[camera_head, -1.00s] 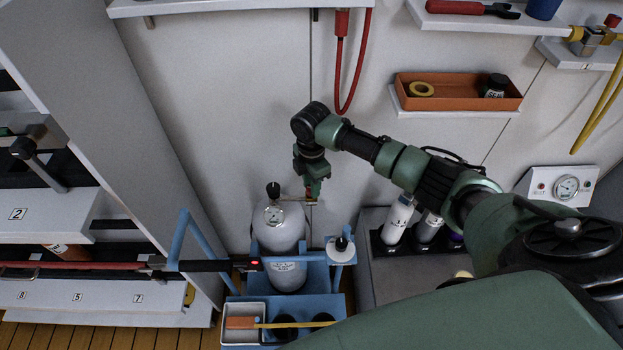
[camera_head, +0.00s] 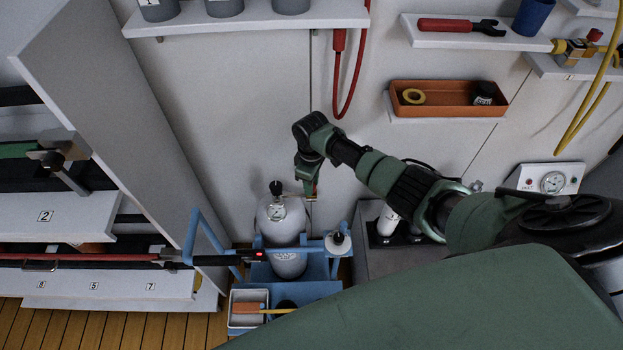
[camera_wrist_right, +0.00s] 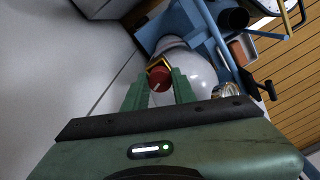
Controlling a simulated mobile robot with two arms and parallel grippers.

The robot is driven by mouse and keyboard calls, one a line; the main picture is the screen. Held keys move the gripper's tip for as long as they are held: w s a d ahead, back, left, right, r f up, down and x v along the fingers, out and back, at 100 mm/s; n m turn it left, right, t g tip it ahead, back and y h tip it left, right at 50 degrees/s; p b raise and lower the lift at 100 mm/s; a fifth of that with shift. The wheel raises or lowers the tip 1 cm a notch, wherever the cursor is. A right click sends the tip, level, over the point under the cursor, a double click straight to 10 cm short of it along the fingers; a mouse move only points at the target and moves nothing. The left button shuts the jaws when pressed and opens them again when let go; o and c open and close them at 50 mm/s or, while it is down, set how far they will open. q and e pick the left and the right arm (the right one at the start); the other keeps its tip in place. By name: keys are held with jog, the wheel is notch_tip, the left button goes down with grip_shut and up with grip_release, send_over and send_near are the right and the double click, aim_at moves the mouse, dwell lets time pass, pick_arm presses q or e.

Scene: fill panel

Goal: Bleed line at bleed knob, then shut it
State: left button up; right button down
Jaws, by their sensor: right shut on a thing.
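A grey-white gas cylinder (camera_head: 281,222) with a dial and a black top knob (camera_head: 276,187) stands upright in a blue cart (camera_head: 330,290). My right gripper (camera_head: 309,194) reaches down beside the cylinder's top, at its right in the head view. In the right wrist view, the green fingers of the right gripper (camera_wrist_right: 160,90) are shut on a small red knob (camera_wrist_right: 159,77), which I take for the bleed knob. A brass fitting (camera_wrist_right: 158,62) shows just beyond it. The knob's turned position cannot be told. My left gripper is not in view.
A red-and-black rod (camera_head: 215,260) runs across the cart's left side. A small tray (camera_head: 237,324) sits at the cart's front. A red hose (camera_head: 354,85) hangs above. An orange bin (camera_head: 450,108) and a gauge panel (camera_head: 552,181) are at right. Shelves (camera_head: 60,213) stand at left.

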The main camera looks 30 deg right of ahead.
jog(key=shift+w+r+m+p, duration=0.15)
jog(key=shift+m+p, duration=0.65)
jog(key=shift+m, duration=1)
jog(key=c, duration=1.1)
grip_release()
jog(key=shift+c, duration=0.2)
notch_tip(320, 180, up, 8)
jog(key=shift+f, duration=0.15)
jog(key=shift+f, duration=0.1)
